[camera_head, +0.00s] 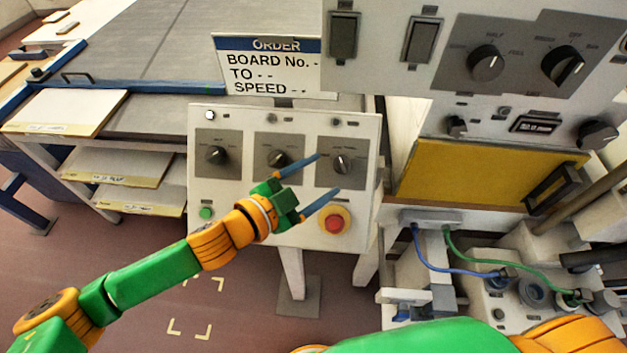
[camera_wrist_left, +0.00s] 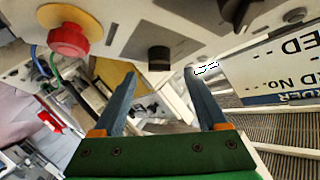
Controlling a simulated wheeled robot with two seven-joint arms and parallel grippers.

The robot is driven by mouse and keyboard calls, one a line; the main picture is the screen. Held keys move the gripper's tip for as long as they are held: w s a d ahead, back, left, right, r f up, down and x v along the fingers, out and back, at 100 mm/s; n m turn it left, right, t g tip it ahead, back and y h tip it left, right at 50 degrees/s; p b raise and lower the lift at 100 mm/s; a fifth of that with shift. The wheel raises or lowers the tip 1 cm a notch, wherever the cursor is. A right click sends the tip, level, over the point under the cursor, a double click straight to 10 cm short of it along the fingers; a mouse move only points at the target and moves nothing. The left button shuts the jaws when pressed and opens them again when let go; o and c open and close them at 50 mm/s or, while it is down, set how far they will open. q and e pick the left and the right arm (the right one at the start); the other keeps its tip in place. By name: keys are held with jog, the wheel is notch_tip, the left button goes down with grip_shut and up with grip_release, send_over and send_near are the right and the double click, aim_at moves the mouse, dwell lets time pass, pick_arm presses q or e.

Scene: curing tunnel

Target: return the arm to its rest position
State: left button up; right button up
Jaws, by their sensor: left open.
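My left arm comes in from the left in the head view. Its gripper (camera_head: 328,173) is open, with two blue fingers pointing at the right-hand knob (camera_head: 341,163) on the sloped control panel (camera_head: 230,228). In the left wrist view the open fingers (camera_wrist_left: 163,72) have a dark knob (camera_wrist_left: 159,58) between their tips. The jaws hold nothing that I can see; I cannot tell whether a finger touches the knob. A green and orange part of my other arm shows at the bottom right of the head view; its gripper is out of frame.
The red stop button (camera_head: 334,223) on its yellow base sits just below the fingers. An order sign (camera_head: 268,67) stands above the panel. A switch cabinet (camera_head: 400,75) and yellow panel (camera_head: 480,172) are to the right. Shelves with boards (camera_head: 65,112) are left. Floor is open at lower left.

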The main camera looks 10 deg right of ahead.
pick_arm(q)
jog(key=shift+v, duration=1.2)
